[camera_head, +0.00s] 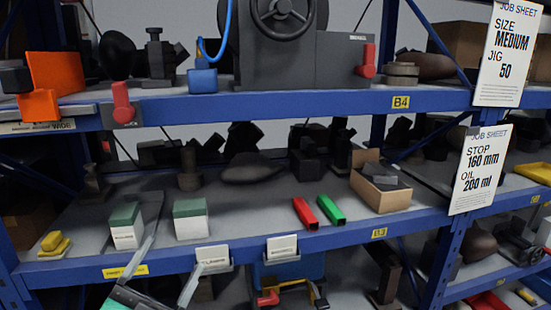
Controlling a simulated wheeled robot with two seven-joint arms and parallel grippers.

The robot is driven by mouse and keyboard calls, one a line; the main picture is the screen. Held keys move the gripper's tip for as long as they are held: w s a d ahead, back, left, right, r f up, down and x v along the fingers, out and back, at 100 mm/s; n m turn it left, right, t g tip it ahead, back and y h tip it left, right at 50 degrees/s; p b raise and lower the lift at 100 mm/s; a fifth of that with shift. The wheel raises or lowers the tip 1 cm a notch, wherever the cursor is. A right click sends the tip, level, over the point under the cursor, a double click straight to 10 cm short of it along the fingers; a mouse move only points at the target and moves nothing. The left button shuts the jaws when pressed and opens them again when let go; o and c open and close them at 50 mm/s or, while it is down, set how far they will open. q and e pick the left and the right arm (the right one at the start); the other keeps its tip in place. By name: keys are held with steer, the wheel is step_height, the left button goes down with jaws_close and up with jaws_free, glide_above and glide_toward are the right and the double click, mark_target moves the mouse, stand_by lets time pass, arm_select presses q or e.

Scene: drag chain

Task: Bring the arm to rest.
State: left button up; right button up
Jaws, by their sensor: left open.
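My left gripper (176,251) comes in at the bottom left, in front of the middle shelf's front edge. Its two thin grey fingers are spread apart with nothing between them. Part of its green and dark body (122,299) shows at the bottom edge. The fingers overlap the shelf edge in the picture, near a yellow label (125,271) and a white card (213,257); I cannot tell whether they touch. My right gripper is not in view.
The blue-edged middle shelf (345,239) holds two green-and-white boxes (125,228) (190,220), red (305,213) and green (331,210) pieces and a cardboard box (381,190). Job sheets (479,170) hang at right. The upper shelf (300,103) carries a grey machine (300,60).

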arm_select(q)
steer(key=s+a+f+n+g+y, duration=0.1)
steer(key=a+f+n+g+y, duration=0.2)
steer(key=f, duration=0.5)
steer(key=a+f+n+g+y, duration=0.2)
steer(key=f+n+y, duration=0.3)
steer(key=f+y, duration=0.15)
steer(key=s+a+f+n+g+y, duration=0.1)
steer(key=a+f+n+g+y, duration=0.2)
steer(key=f, duration=0.5)
steer(key=s+d+f+n+g+h, duration=0.1)
steer(key=s+d+f+g, duration=0.2)
steer(key=s+f+g, duration=1.1)
steer(key=s+f+t, duration=0.1)
steer(key=s+f, duration=0.2)
steer(key=f, duration=1.4)
steer(key=s+f+t, duration=0.1)
steer(key=s+f, duration=0.1)
steer(key=f, duration=1.6)
steer(key=s+a+f, duration=0.2)
steer(key=s+f, duration=0.6)
steer(key=s, duration=0.1)
steer(key=s+a+f, duration=0.2)
steer(key=s+f, duration=0.7)
steer(key=shift+s+f+g, duration=0.2)
steer(key=shift+s+g, duration=0.1)
steer(key=shift+g, duration=0.1)
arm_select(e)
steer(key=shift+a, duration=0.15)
